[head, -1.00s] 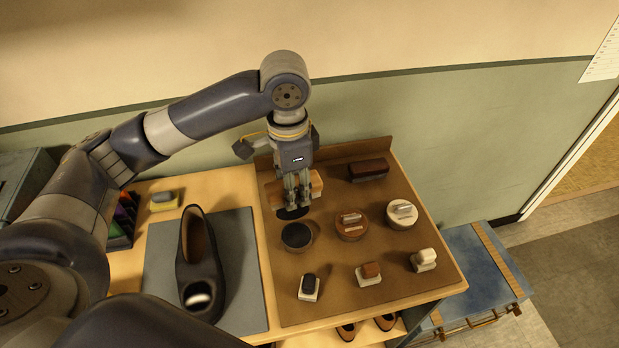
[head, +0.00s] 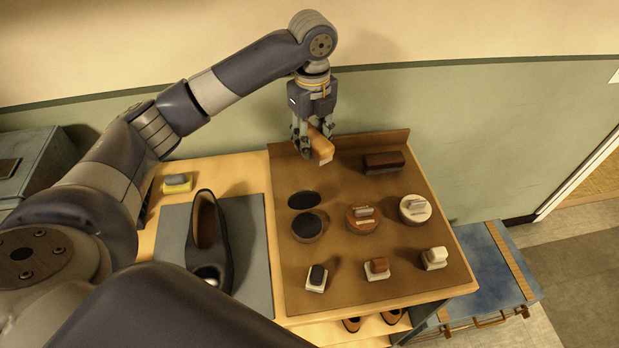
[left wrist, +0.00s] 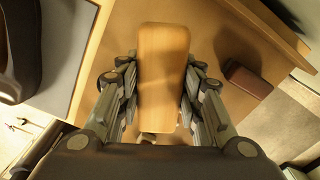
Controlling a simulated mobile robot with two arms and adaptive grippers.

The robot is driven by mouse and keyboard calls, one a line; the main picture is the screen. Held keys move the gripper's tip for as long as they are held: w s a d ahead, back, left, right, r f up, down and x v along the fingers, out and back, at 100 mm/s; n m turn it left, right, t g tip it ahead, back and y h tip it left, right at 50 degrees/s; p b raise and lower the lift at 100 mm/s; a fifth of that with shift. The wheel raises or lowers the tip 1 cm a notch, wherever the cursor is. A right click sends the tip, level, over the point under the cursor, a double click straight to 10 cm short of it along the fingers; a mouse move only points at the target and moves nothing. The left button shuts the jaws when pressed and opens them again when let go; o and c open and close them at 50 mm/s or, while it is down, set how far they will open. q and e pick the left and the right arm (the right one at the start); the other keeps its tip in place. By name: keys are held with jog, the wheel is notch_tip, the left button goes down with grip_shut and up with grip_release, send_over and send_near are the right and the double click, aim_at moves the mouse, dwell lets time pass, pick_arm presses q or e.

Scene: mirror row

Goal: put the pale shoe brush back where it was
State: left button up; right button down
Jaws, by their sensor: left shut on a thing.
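The pale shoe brush (head: 320,144) has a tan wooden back and lighter bristles. My left gripper (head: 312,135) is shut on it and holds it above the back left part of the brown board (head: 340,270). In the left wrist view the pale brush (left wrist: 162,75) lies between both fingers. My right gripper is not in view.
Round tins, one dark (head: 309,225), one brown (head: 362,219) and one pale (head: 415,208), stand mid-board. Small brushes (head: 376,267) stand along the front. A dark shoe (head: 208,240) stands on a grey mat (head: 172,227) to the left. A raised edge (head: 370,143) runs along the board's back.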

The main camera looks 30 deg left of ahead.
aim_at(310, 125)
pick_arm(q)
jog(key=w+f+m, duration=0.1)
jog(key=a+f+m+b, duration=0.1)
jog(key=m, duration=0.1)
jog(key=shift+w+a+f, duration=0.15)
jog(key=shift+w+f, duration=0.05)
jog(key=shift+w, duration=0.15)
jog(key=shift+w+a+f+m, duration=0.3)
jog(key=shift+f+m, duration=0.25)
jog(key=shift+m, duration=0.35)
notch_tip(310, 125, down, 10)
jog(key=shift+r+p, duration=0.2)
jog(key=shift+p, duration=0.75)
jog(key=shift+f, duration=0.15)
jog(key=shift+f, duration=0.1)
jog(key=o, duration=1)
jog(key=shift+o, duration=0.2)
notch_tip(310, 125, up, 12)
jog(key=shift+r+b, duration=0.15)
jog(key=shift+b, duration=0.9)
